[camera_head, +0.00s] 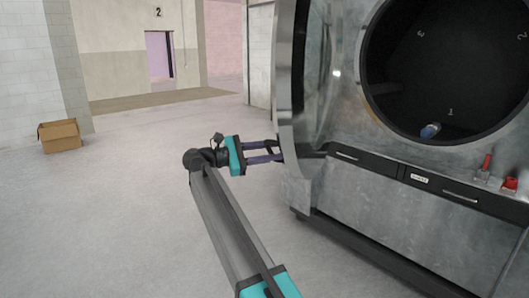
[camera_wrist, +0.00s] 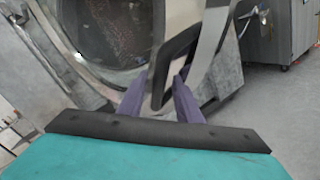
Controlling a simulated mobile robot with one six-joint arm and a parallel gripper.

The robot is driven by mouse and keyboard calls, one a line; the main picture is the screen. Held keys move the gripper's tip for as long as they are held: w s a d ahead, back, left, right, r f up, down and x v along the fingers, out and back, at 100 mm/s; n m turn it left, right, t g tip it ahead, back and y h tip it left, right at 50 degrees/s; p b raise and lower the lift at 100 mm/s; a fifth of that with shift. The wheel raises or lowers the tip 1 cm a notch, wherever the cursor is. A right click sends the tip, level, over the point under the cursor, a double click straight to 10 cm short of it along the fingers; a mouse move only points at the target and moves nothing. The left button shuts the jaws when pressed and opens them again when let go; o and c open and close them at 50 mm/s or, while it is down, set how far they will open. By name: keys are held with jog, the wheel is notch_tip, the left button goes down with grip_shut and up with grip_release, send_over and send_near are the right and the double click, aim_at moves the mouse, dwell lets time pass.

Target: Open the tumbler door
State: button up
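The tumbler door (camera_head: 297,95) is a thick grey metal disc, swung out to the left of the machine and seen nearly edge-on. The round drum opening (camera_head: 440,65) is uncovered and dark inside. In the wrist view the door's metal face (camera_wrist: 65,70) and round window (camera_wrist: 110,35) fill the left. A black loop handle (camera_wrist: 178,45) stands in the middle. My gripper (camera_head: 278,151) is at the door's left side. Its purple fingers (camera_wrist: 160,82) are spread, one on each side of the handle's bar, with some room visible. Any contact with the bar is unclear.
The washer body (camera_head: 410,205) has black drawers (camera_head: 445,184) below the opening. A small blue and white item (camera_head: 430,131) lies in the drum. Red items (camera_head: 487,162) stand on the right ledge. A cardboard box (camera_head: 59,135) sits far left. The floor left of the door is clear.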

jog(key=shift+f, duration=0.1)
jog(key=shift+a, duration=0.15)
jog(key=b+v, duration=0.1)
jog(key=v, duration=1.2)
jog(key=shift+a, duration=0.2)
jog(key=shift+s, duration=0.1)
